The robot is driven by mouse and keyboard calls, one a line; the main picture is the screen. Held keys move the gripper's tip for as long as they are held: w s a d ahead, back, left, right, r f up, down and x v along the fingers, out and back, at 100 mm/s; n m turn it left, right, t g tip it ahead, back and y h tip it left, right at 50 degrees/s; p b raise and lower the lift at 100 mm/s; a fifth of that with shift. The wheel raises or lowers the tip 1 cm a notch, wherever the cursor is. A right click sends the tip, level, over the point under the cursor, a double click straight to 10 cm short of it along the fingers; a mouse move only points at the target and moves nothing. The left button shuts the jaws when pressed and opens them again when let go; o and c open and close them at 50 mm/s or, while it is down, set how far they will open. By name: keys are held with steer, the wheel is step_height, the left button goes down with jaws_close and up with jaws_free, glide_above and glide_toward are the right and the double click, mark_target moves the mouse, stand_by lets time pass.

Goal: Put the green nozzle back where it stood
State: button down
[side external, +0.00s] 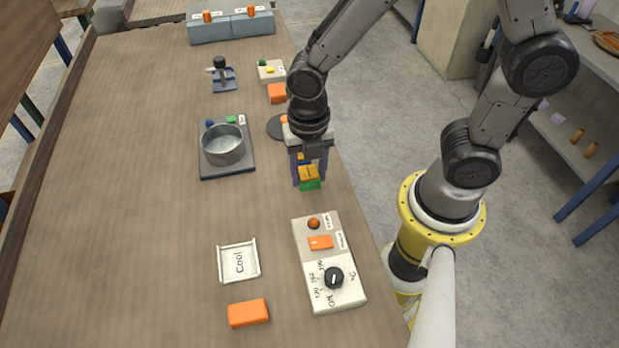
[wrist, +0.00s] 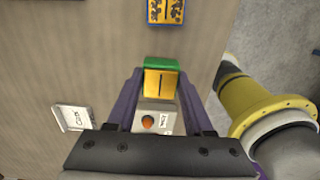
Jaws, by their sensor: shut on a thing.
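The green nozzle (side external: 310,184), green with a yellow part, sits between the two purple fingers of my gripper (side external: 309,180) at the table's right edge side. In the wrist view the nozzle (wrist: 160,62) shows between the fingertips (wrist: 161,75), its yellow face towards the camera. My gripper is shut on it. I cannot tell whether its base touches the table. A blue and yellow piece (wrist: 167,12) stands apart beyond it; in the side view it is mostly hidden behind my gripper.
A control box (side external: 343,296) with a black knob and orange buttons lies nearer the camera. A metal pot (side external: 223,145) on a dark plate stands left of my gripper. The table's left side is clear.

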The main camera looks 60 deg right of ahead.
steer(key=shift+s+f, duration=0.1)
steer(key=shift+f, duration=1.15)
steer(key=shift+f, duration=0.15)
steer(key=shift+c, duration=1.4)
jaws_free()
